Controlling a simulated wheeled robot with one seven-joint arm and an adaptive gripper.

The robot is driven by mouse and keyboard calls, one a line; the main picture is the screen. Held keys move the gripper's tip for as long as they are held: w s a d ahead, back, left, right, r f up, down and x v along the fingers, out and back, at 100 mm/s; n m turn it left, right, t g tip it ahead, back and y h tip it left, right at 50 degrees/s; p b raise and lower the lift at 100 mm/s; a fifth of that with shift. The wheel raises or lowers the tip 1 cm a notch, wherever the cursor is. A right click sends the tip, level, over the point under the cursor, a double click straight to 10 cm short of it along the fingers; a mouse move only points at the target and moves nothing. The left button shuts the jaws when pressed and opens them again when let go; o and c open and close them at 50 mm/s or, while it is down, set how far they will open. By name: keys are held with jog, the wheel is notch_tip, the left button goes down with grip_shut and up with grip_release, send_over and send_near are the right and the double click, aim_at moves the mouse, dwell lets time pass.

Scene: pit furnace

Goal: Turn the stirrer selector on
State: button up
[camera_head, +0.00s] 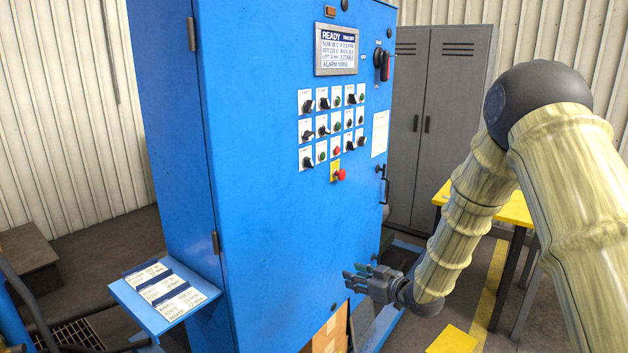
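The blue control cabinet (275,230) carries a panel of several small switches and buttons on white plates. Black selector knobs (308,106) and green buttons (337,101) stand in three rows below the display. The plate labels are too small to read, so I cannot tell which knob is the stirrer selector or how it is set. My gripper (350,279) is low in front of the cabinet door, well below and right of the panel. Its fingers look spread, with nothing between them, and point left toward the door.
The display (337,50) reads READY. A red mushroom button (340,174) on a yellow plate sits below the switches. A dark rotary handle (384,64) and a door handle (384,184) stick out at right. A card shelf (166,300) juts out at lower left. A yellow table (515,208) stands behind my arm.

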jog(key=w+a+r+n+y, duration=0.1)
jog(key=w+r+n+y, duration=0.15)
jog(key=r, duration=0.45)
jog(key=w+a+r+n+y, duration=0.1)
jog(key=w+r, duration=0.2)
jog(key=r, duration=0.4)
jog(key=n+y, duration=0.3)
jog(key=n, duration=0.2)
send_near(312, 163)
jog(key=shift+g+h, duration=0.25)
jog(key=shift+g, duration=0.15)
jog(key=x, duration=0.3)
jog(key=p+x, duration=0.1)
jog(key=x, duration=0.2)
jog(key=p+x, duration=0.1)
jog(key=x, duration=0.2)
jog(key=shift+w+a+r, duration=0.1)
jog(key=shift+w+r, duration=0.05)
jog(key=shift+r, duration=0.25)
grip_shut()
